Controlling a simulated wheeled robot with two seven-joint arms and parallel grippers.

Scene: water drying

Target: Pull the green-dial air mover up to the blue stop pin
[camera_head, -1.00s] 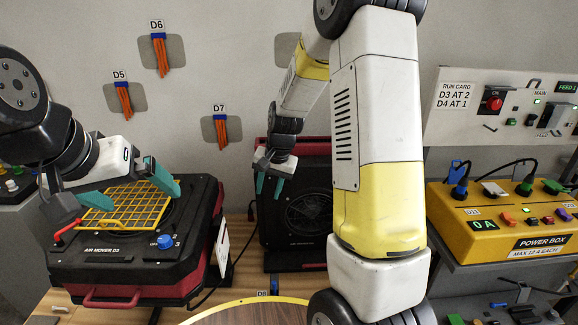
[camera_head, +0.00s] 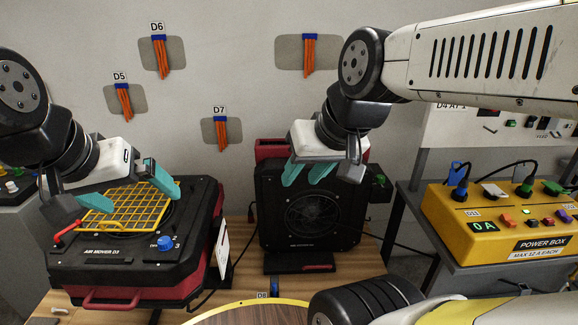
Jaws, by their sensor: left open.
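The green-dial air mover (camera_head: 308,240) is a black upright fan unit in the middle, against the wall. Its green dial (camera_head: 381,181) sticks out at its right side. A small blue upright piece (camera_head: 275,287), which looks like the stop pin, stands in front of its base, by the D8 label. My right gripper (camera_head: 306,174) is in front of the unit's top edge, its teal fingers apart and pointing down; I cannot tell if they touch it. My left gripper (camera_head: 132,202) is open over the yellow grille of air mover D3 (camera_head: 132,255).
Air mover D3 has a blue dial (camera_head: 165,243) and a red front handle. A yellow power box (camera_head: 510,215) stands on a grey bench at right. A round yellow-rimmed surface (camera_head: 225,308) lies in front. A dark cable runs between the two air movers.

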